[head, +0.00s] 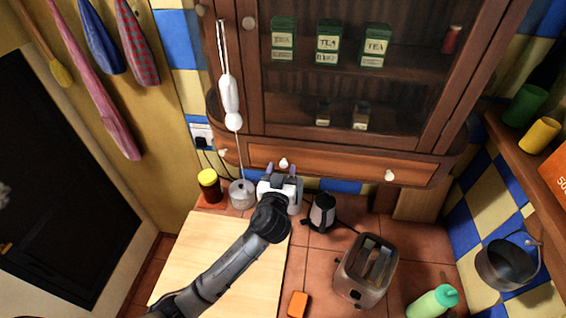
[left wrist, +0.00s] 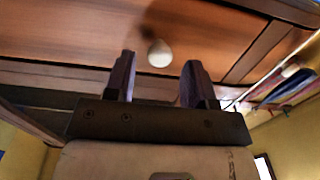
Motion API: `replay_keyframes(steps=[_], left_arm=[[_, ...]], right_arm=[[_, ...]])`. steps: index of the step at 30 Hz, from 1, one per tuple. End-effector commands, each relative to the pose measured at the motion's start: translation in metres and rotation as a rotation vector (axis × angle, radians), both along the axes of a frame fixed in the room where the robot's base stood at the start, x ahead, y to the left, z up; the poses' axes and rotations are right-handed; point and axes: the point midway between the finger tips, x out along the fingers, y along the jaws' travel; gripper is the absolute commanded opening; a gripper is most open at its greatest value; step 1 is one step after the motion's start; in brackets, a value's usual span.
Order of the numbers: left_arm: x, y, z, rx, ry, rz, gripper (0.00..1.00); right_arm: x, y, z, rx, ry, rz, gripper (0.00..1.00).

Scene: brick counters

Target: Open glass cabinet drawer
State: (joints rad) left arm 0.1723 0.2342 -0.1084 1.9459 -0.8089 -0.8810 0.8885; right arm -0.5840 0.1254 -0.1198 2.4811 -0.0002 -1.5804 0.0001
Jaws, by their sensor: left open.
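The wooden cabinet drawer (head: 335,166) is shut, below the glass cabinet door (head: 340,95). It has two white round knobs, a left knob (head: 283,162) and a right knob (head: 390,176). My left gripper (head: 284,168) is open and empty at the left knob. In the left wrist view, a white knob (left wrist: 159,53) shows between the two dark fingers of my left gripper (left wrist: 158,70), slightly beyond their tips. I cannot tell whether the fingers touch it. My right gripper is not in view.
A yellow-lidded jar (head: 209,186), a grey kettle (head: 322,212) and a toaster (head: 367,270) stand on the tiled counter. A wooden board (head: 215,255) lies under my left arm.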

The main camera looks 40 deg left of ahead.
Motion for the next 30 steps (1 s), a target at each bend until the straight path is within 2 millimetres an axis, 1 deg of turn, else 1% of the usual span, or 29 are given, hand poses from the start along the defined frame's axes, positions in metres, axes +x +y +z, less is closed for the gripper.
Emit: replay_keyframes(steps=[3, 6, 12, 19, 30], left_arm=[[0.011, 0.006, 0.001, 0.002, 0.0, -0.001, 0.5], [0.016, 0.009, 0.0, 0.001, 0.001, -0.001, 0.5], [0.02, 0.012, -0.001, 0.0, 0.001, -0.001, 0.5], [0.02, 0.012, -0.001, -0.001, 0.001, -0.001, 0.5], [0.02, 0.012, -0.001, -0.001, 0.001, -0.001, 0.14]], right_arm=[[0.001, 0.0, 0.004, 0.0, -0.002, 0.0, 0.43], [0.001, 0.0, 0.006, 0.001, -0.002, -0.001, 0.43], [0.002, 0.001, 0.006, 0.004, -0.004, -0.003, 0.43], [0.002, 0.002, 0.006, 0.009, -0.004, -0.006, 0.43], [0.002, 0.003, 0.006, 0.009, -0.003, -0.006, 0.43]])
